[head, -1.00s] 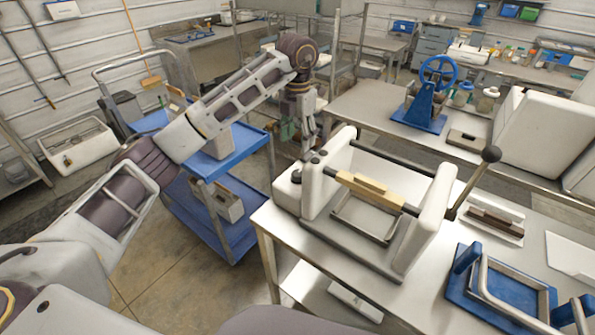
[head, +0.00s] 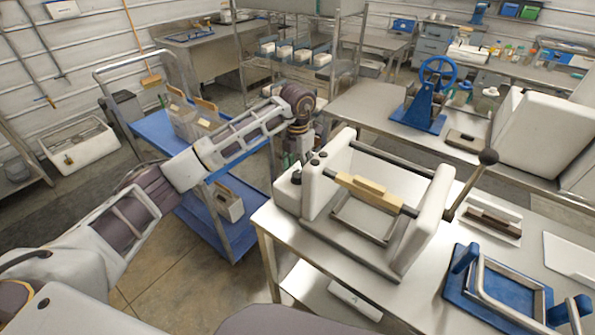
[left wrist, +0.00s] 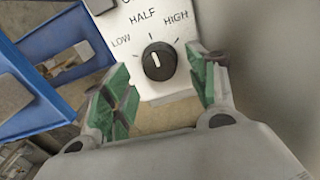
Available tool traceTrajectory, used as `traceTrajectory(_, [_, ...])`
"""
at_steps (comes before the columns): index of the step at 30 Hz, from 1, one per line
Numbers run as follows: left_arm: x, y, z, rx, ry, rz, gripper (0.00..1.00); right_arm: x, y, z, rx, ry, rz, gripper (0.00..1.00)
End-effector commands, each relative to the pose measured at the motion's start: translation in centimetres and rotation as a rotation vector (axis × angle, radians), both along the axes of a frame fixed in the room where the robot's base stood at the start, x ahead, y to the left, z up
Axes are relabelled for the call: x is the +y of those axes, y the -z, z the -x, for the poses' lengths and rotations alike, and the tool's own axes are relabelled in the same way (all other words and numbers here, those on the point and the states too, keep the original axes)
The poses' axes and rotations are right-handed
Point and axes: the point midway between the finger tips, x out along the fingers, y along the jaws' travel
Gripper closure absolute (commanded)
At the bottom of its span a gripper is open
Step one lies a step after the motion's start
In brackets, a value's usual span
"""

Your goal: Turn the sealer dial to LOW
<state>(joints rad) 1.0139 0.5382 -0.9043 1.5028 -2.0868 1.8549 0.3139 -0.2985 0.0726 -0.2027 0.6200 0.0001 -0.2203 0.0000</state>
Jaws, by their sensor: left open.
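The white sealer (head: 428,215) with a pale yellow bar stands on the metal table. Its black dial (left wrist: 159,61) shows in the left wrist view on a white panel marked LOW, HALF and HIGH. The white mark on the dial points up, roughly at HALF; LOW is to its left. My left gripper (left wrist: 158,68) is open, with one green-padded finger on each side of the dial. I see no contact between pads and dial. In the head view my left gripper (head: 291,160) is at the sealer's left end, partly hidden, and the dial is not visible.
A blue cart (head: 215,240) stands left of the table, below my left arm. A long lever with a black knob (head: 489,156) rises at the sealer's right. A blue frame press (head: 460,290) sits at the table's front right.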

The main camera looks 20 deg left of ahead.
Motion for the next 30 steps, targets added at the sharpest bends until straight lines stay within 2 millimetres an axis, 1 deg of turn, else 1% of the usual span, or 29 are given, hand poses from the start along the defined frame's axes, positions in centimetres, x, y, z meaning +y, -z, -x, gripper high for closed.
traceTrajectory(3, [0.0, 1.2, 0.0, 0.002, 0.0, -0.001, 0.42, -0.4, -0.2, 0.1, 0.001, -0.001, 0.004, 0.6])
traceTrajectory(7, [0.0, 2.0, 0.0, 0.0, 0.0, 0.001, 0.42, -0.8, -0.3, 0.2, 0.002, 0.0, 0.009, 0.6])
traceTrajectory(12, [0.0, 2.4, 0.0, 0.0, 0.0, 0.0, 0.42, -1.2, -0.3, 0.1, 0.002, 0.0, 0.012, 0.6])
traceTrajectory(19, [0.0, 2.4, 0.0, 0.0, 0.0, 0.0, 0.42, -1.2, -0.3, 0.1, 0.001, 0.0, 0.013, 0.6])
traceTrajectory(27, [0.0, 2.4, 0.0, 0.0, 0.0, 0.0, 0.77, -1.0, -0.3, 0.1, 0.001, 0.001, 0.01, 0.6])
traceTrajectory(30, [0.0, 2.4, 0.0, 0.0, 0.0, 0.0, 0.87, -0.7, -0.3, 0.1, 0.001, 0.002, 0.007, 0.6])
